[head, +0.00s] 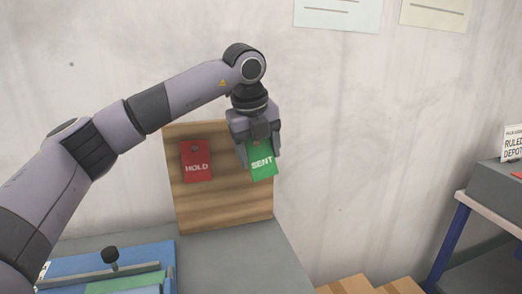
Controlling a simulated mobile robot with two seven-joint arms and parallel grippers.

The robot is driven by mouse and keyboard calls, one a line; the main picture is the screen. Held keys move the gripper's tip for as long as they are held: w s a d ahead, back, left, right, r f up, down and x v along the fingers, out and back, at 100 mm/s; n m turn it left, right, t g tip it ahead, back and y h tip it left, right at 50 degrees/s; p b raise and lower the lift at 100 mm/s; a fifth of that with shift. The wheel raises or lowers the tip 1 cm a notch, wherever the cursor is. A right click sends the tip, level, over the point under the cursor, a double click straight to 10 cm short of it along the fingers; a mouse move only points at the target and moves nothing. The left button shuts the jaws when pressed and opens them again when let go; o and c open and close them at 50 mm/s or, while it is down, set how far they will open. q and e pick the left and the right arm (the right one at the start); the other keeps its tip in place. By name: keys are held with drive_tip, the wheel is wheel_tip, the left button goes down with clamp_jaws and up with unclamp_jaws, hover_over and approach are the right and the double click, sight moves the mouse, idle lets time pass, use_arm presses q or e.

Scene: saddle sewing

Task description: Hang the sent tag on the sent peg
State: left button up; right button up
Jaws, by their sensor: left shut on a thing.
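The green sent tag (262,163) is at the right side of the upright wooden board (222,203), with its white lettering facing me and slightly tilted. My left gripper (260,154) is shut on the upper part of the tag, in front of the board. The sent peg is not clearly visible; the gripper covers that area, so I cannot tell whether the tag is on it. The red hold tag (196,164) hangs from a peg (195,149) at the board's left. My right gripper is out of view.
The board stands on a grey surface (225,262) against the wall. A blue item (75,266) with a black knob (110,255) lies at the front left. Cardboard boxes (355,284) are low at front right. A grey-topped stand (490,190) is at far right.

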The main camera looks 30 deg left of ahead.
use_arm(q)
drive_tip(key=shift+w+a+f+p, duration=0.25)
drive_tip(key=shift+w+a+p, duration=0.1)
drive_tip(key=shift+w+a, duration=0.3)
drive_tip(key=shift+w+a+f+p, duration=0.25)
drive_tip(key=shift+w+a+p, duration=0.1)
drive_tip(key=shift+w+a, duration=0.3)
drive_tip(key=shift+s+a, duration=0.1)
drive_tip(key=o, duration=1)
drive_tip(key=shift+c, duration=0.2)
drive_tip(key=shift+r, duration=0.1)
drive_tip(key=b+v, duration=0.1)
drive_tip(key=v, duration=0.6)
